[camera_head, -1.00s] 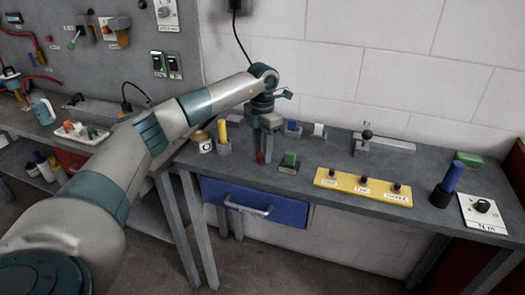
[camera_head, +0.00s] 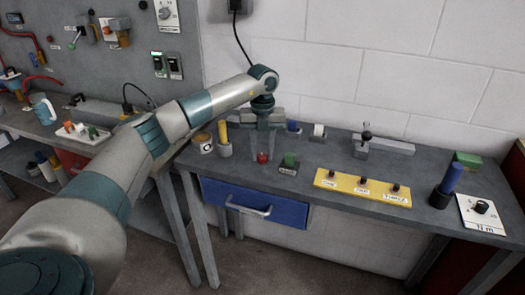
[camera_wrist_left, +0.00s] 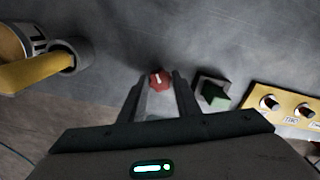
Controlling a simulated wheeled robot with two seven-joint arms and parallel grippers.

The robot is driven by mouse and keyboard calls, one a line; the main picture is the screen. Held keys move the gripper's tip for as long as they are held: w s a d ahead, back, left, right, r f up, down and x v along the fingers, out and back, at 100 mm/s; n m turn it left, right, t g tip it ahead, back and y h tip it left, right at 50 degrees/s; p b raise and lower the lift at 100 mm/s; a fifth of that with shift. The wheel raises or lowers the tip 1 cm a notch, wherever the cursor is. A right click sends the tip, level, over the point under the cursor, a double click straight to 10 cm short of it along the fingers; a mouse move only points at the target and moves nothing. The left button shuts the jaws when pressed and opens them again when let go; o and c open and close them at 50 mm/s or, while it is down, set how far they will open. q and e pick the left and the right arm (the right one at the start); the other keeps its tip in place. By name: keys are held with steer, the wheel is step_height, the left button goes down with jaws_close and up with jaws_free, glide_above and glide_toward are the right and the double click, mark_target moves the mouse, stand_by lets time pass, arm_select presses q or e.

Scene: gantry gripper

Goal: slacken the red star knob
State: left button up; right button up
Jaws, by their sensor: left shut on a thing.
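The red star knob (camera_head: 262,157) stands on the grey bench top, near the front edge above the blue drawer. It also shows in the left wrist view (camera_wrist_left: 160,79), with a pale mark on its top. My left gripper (camera_head: 263,154) points down over it, one finger on each side. In the left wrist view the fingertips (camera_wrist_left: 162,78) are shut on the knob. The fingers partly hide the knob's sides. My right gripper is in neither view.
A green block (camera_head: 289,160) on a dark base stands close to the right of the knob. A yellow panel (camera_head: 325,182) with several dark knobs lies farther right. A yellow-handled tool (camera_head: 223,134) in a grey holder and a white-and-yellow can (camera_head: 204,146) stand to the left.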

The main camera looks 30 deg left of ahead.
arm_select(q)
steer(key=n, duration=0.3)
steer(key=shift+w+r, duration=0.1)
steer(key=shift+r, duration=0.05)
steer(key=n+p, duration=0.1)
steer(key=n, duration=0.3)
steer(key=shift+n+p, duration=0.5)
steer(key=shift+n, duration=1.8)
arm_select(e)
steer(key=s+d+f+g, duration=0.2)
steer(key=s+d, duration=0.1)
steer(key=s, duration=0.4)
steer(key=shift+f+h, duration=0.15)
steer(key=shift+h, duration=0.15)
arm_select(q)
steer(key=shift+a, duration=0.1)
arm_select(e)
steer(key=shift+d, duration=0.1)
arm_select(q)
steer(key=o, duration=1)
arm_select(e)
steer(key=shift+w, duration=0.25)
arm_select(q)
steer(key=shift+o, duration=0.2)
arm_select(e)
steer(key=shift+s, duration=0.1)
